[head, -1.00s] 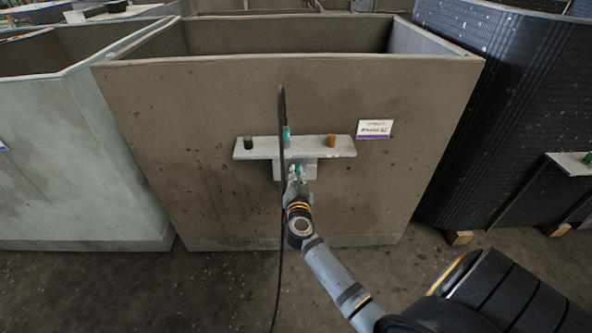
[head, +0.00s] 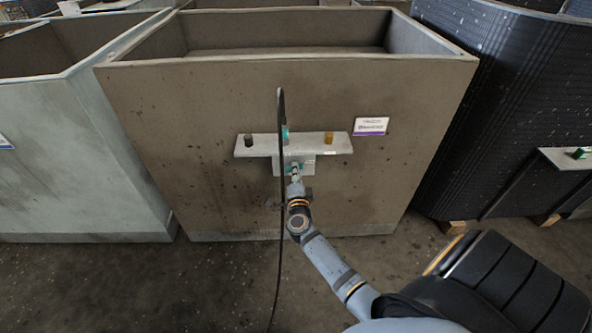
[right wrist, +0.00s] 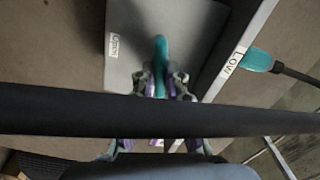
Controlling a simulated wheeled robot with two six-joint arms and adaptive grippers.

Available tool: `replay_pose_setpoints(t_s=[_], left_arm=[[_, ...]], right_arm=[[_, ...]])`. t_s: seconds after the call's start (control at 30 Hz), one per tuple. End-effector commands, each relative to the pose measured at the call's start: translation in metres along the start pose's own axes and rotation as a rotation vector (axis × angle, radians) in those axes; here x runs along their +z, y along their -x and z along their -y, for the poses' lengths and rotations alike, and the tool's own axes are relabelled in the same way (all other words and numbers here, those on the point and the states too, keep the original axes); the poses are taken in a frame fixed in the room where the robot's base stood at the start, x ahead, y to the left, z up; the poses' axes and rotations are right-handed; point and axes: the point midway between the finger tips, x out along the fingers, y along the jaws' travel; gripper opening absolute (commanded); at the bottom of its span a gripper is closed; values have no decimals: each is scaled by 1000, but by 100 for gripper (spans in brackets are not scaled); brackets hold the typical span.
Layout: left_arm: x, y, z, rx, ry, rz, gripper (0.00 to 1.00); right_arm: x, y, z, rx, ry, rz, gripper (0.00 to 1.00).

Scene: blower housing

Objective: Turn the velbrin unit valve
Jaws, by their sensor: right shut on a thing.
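The teal valve handle (right wrist: 160,52) stands out from a grey plate in the right wrist view. My right gripper (right wrist: 162,85) is shut on it, with a finger on each side. In the head view my right gripper (head: 295,177) is at the small grey plate (head: 308,164) under the shelf on the brown housing's front. The handle is mostly hidden there by the gripper and a black cable. My left gripper is not in view.
The grey shelf (head: 258,146) carries a black knob (head: 248,140), a teal connector (head: 285,134) and a yellow knob (head: 329,138). A black cable (head: 280,220) hangs in front of my right gripper and crosses the wrist view. A white label (head: 371,126) is right of the shelf.

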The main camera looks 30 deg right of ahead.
Motion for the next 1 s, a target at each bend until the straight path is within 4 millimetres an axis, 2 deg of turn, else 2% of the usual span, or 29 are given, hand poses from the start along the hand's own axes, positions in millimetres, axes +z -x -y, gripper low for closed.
replay_pose_setpoints(t_s=[0.4,1.0], left_arm=[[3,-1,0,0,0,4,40],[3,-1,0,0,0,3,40]], right_arm=[[0,1,-4,4,-222,0,0],[1,1,-4,5,-270,0,0]])
